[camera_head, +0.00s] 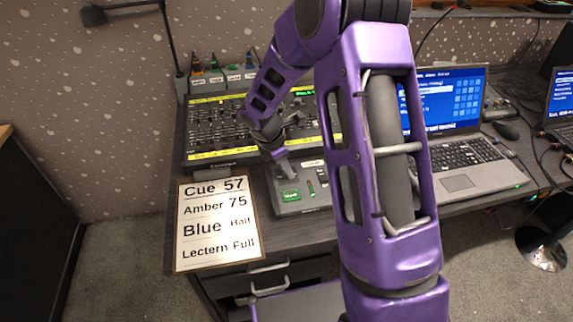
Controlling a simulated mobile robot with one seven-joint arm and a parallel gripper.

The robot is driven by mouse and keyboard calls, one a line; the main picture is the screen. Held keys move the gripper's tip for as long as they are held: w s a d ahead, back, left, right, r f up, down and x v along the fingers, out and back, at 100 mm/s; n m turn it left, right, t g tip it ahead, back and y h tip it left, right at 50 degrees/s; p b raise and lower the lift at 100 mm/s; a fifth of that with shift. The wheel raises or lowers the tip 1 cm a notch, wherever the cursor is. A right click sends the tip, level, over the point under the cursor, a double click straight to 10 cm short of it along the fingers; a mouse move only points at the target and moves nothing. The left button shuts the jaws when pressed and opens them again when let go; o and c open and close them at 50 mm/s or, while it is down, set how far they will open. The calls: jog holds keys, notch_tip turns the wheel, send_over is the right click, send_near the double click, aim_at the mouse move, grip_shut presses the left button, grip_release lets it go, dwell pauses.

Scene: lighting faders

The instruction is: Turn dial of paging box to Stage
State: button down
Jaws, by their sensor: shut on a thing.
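The paging box (318,203) is a small grey unit near the front edge of the desk, with a lit green display. Its lettering is too small to read surely. My gripper (286,172) points down onto the box just behind the display. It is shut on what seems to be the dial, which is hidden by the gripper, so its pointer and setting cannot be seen.
A lighting desk with faders (215,125) and yellow strips stands behind the box. An open laptop (460,150) stands to the right. My arm hides the middle.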

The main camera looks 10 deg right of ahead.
jog(key=m, duration=0.2)
jog(key=m+g+p, duration=0.1)
jog(key=m, duration=0.2)
jog(key=shift+w+m+g, duration=0.1)
jog(key=shift+m+g, duration=0.2)
jog(key=m+g+y+p, duration=0.1)
jog(key=m, duration=0.4)
jog(key=shift+d, duration=0.1)
jog(key=shift+m, duration=0.3)
jog(key=c, duration=0.7)
grip_release()
jog(key=shift+o, duration=0.2)
jog(key=p+v, duration=0.2)
jog(key=v, duration=1.5)
jog(key=shift+w+d+r, duration=0.2)
jog(key=shift+d+r, duration=0.05)
jog(key=shift+r, duration=0.05)
